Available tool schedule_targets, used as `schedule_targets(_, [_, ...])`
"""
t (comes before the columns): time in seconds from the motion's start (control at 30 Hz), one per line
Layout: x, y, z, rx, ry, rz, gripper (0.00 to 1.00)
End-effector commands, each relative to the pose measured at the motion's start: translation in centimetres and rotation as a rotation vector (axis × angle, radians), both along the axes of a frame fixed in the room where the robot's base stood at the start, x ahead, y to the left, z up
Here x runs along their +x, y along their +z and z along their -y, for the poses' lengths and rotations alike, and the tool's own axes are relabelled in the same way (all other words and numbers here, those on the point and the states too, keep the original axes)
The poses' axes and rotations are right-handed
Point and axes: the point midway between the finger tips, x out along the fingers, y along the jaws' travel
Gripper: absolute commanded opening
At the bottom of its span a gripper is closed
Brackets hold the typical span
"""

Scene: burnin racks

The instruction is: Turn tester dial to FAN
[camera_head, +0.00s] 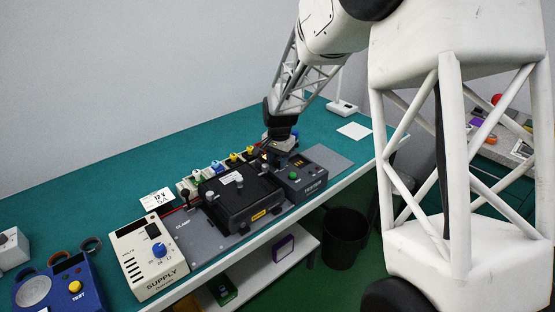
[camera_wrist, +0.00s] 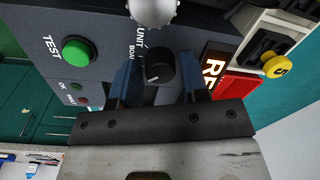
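The tester (camera_head: 312,184) is a dark grey box at the right end of the bench fixture, with a green button on top. In the wrist view, its panel shows a green TEST button (camera_wrist: 76,52), partly hidden lettering and a lit orange display (camera_wrist: 213,68). The black dial (camera_wrist: 159,68) has a short white pointer mark. My gripper (camera_wrist: 160,72) has its two dark blue fingers on either side of the dial, with small gaps showing near the tips. In the head view, my gripper (camera_head: 276,155) is down at the tester's far side and hides the dial.
A silver ball knob (camera_wrist: 152,10) sits close beyond the dial. A black clamped unit (camera_head: 240,195) lies left of the tester. A cream supply (camera_head: 150,255) stands at the front left. A yellow knob (camera_wrist: 276,65) is near the display. The bench's back right is mostly clear.

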Motion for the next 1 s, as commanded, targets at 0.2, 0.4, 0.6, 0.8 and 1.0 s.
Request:
schedule_targets(0.2, [0.00,0.01,0.00,0.000,0.000,0.000,0.09])
schedule_targets(0.4, [0.01,0.02,0.00,0.000,0.006,0.000,0.07])
schedule_targets(0.6, [0.01,0.01,0.00,0.000,0.047,0.000,0.07])
schedule_targets(0.8, [0.04,0.10,0.00,0.000,0.142,0.000,0.07])
schedule_targets(1.0, [0.07,0.04,0.00,0.000,0.293,0.000,0.07])
